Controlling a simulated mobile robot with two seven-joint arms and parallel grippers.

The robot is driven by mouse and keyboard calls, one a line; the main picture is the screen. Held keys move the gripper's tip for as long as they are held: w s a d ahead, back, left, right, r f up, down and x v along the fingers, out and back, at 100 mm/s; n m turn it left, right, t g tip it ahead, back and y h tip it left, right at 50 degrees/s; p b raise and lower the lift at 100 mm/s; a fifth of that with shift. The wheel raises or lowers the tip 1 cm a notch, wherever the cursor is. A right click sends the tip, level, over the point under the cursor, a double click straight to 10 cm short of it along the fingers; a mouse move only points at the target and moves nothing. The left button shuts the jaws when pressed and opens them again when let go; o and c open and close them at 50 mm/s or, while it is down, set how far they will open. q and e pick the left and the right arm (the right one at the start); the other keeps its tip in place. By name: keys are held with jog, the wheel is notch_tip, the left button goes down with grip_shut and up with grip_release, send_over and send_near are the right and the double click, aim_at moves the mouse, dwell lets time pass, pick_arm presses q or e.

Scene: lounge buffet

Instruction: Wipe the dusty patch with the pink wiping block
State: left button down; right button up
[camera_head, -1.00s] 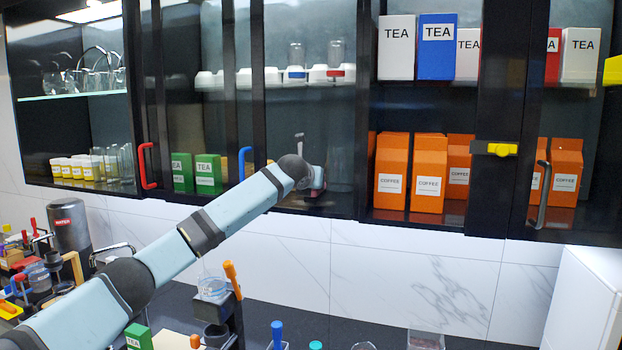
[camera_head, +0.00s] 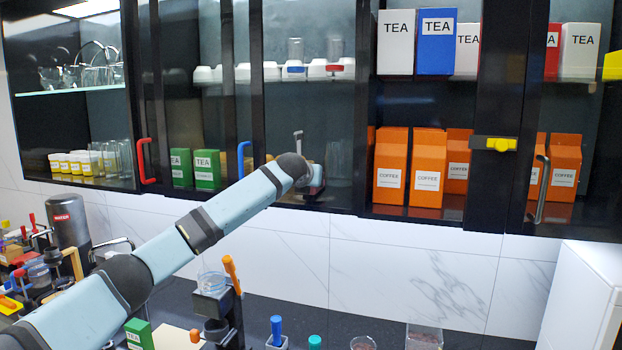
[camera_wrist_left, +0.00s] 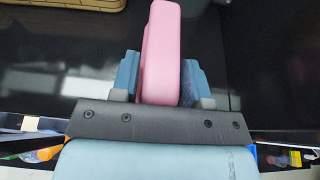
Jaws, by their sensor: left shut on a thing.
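The pink wiping block (camera_wrist_left: 160,45) stands out from between the two blue fingers of my left gripper (camera_wrist_left: 157,80) in the left wrist view. The gripper is shut on it. A dark, glossy surface (camera_wrist_left: 70,40) lies behind the block; I cannot tell whether the block touches it. In the head view my left arm reaches up from the lower left to the dark cabinet front, and its fingers and the block cannot be made out there. I cannot make out a dusty patch in either view. My right gripper is not in view.
Wall cabinets hold orange coffee boxes (camera_head: 428,175) and tea boxes (camera_head: 436,45). Door handles stick out, one red (camera_head: 146,161) and one grey (camera_head: 541,190). Below, the counter carries a green tea box (camera_head: 138,335), a dark machine (camera_head: 218,310) and small containers. A white unit (camera_head: 580,295) stands at the right.

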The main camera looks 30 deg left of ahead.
pick_arm(q)
jog(key=shift+f, duration=0.4)
jog(key=shift+s+a, duration=0.2)
jog(key=shift+a, duration=0.6)
jog(key=shift+s+a, duration=0.2)
jog(key=shift+a, duration=0.55)
jog(key=shift+s+a, duration=0.2)
jog(key=shift+a, duration=0.6)
jog(key=shift+d, duration=0.1)
jog(key=shift+w+d, duration=0.4)
jog(key=shift+d, duration=1.15)
jog(key=shift+w+d, duration=0.35)
jog(key=shift+d, duration=1.25)
jog(key=shift+w+d, duration=0.4)
jog(key=shift+d, duration=1.15)
jog(key=shift+a, duration=0.2)
